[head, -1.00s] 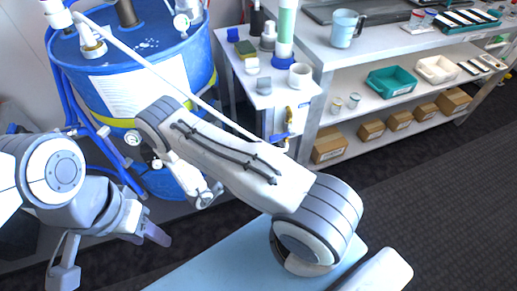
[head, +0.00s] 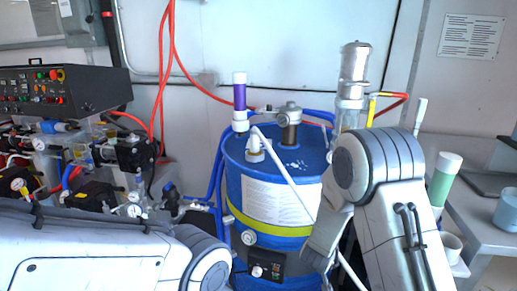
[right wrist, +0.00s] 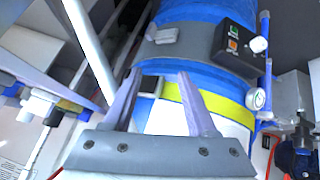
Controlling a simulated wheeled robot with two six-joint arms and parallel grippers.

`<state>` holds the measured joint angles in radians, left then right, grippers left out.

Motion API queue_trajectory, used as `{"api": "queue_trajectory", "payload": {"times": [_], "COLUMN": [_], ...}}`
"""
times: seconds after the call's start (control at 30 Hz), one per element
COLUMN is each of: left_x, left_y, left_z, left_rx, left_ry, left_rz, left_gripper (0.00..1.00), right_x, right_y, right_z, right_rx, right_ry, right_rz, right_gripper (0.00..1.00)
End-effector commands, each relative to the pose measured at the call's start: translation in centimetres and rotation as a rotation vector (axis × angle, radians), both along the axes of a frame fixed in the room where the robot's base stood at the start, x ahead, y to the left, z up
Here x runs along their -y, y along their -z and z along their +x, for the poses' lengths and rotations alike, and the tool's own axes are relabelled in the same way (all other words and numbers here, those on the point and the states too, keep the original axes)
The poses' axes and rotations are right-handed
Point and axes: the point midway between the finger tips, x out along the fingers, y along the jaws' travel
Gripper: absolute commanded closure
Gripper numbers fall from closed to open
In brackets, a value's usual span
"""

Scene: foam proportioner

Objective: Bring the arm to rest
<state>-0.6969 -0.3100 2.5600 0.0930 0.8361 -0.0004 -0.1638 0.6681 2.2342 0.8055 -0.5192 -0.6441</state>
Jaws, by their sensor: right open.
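My right arm (head: 410,220) stands bent at the right of the head view. Its forearm runs down in front of the right side of a blue drum (head: 232,160), and its gripper is hidden there. In the right wrist view my right gripper (right wrist: 158,75) is open, with nothing between its fingers. The blue drum (right wrist: 185,60) with its yellow band and white label lies behind the fingers; I cannot tell the gap. My left arm (head: 90,255) crosses the lower left of the head view. My left gripper is out of view.
A machine with a black control panel (head: 55,88), gauges and hoses stands at the left. A white pipe (head: 285,172) slants from the drum top. A grey bench (head: 475,225) with a blue mug (head: 508,212) is at the right.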

Motion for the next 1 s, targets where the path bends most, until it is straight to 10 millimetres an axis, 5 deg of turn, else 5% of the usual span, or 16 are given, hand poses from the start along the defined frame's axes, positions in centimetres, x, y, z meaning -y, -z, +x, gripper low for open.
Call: {"api": "queue_trajectory", "payload": {"times": [0.03, 0.2, 0.7, 1.0], "left_x": [0.0, 0.0, 0.0, 0.0], "left_y": [0.0, 0.0, 0.0, -3.7], "left_z": [0.0, 0.0, 0.0, 0.0], "left_rx": [0.000, 0.000, 0.000, 0.000], "left_ry": [0.000, 0.000, 0.000, 0.000], "left_rz": [0.000, 0.000, 0.000, 0.000], "left_gripper": [0.50, 0.50, 0.50, 0.50], "right_x": [-0.9, -2.8, -0.4, -6.8], "right_y": [-2.0, -5.6, -9.8, -15.3], "right_z": [-0.9, -6.0, -18.9, -21.9], "right_rx": [-0.013, -0.134, -0.418, -0.503], "right_ry": [-0.028, -0.096, -0.071, -0.280], "right_rz": [0.081, 0.246, 0.262, 0.233], "right_gripper": [0.43, 0.43, 0.43, 0.43]}}
